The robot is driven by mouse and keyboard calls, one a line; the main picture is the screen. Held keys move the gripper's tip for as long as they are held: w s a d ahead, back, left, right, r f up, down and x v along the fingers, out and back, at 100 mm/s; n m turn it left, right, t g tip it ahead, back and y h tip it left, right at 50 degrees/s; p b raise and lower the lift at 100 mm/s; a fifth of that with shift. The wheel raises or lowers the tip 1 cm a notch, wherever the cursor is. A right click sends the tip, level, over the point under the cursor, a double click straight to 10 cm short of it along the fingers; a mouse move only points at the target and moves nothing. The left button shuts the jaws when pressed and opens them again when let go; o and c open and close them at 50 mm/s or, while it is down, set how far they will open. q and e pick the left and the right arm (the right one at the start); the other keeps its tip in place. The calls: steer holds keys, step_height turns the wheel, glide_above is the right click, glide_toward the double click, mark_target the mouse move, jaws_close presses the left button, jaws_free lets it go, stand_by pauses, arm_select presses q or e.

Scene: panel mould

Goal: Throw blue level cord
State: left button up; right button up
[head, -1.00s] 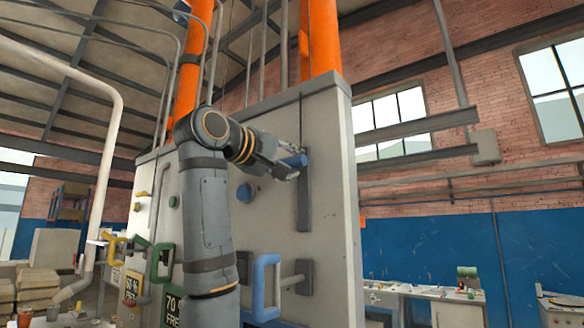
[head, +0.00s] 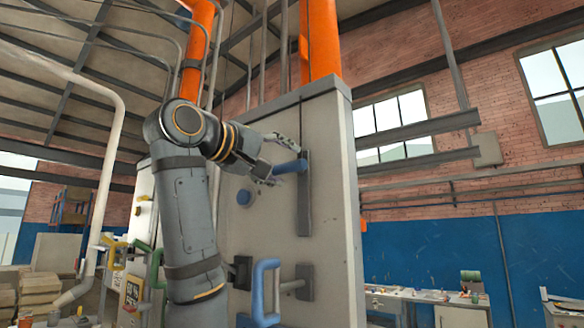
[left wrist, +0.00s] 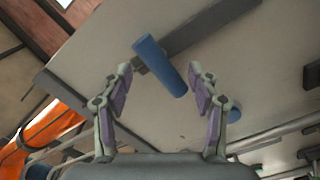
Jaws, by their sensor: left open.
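A blue cylindrical lever grip (head: 290,167) sticks out of a dark vertical slot bar (head: 304,205) high on the pale panel (head: 335,200). The left wrist view shows the same blue grip (left wrist: 160,66), tilted in the picture, on its dark bar (left wrist: 205,30). My left gripper (head: 284,161) is open, one finger above the grip and one below. In the left wrist view, the fingers of my left gripper (left wrist: 160,72) stand to either side of the grip with gaps, not closed on it. My right gripper is not in view.
A round blue knob (head: 244,196) sits below my left gripper. A blue loop handle (head: 264,290) stands lower on the panel. Green (head: 156,268) and yellow (head: 117,257) handles are at left. Workbenches (head: 430,297) stand along the right wall.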

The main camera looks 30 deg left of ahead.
arm_select(q)
steer(key=s, duration=0.8)
steer(key=shift+s+a, duration=0.15)
steer(key=shift+a, duration=0.25)
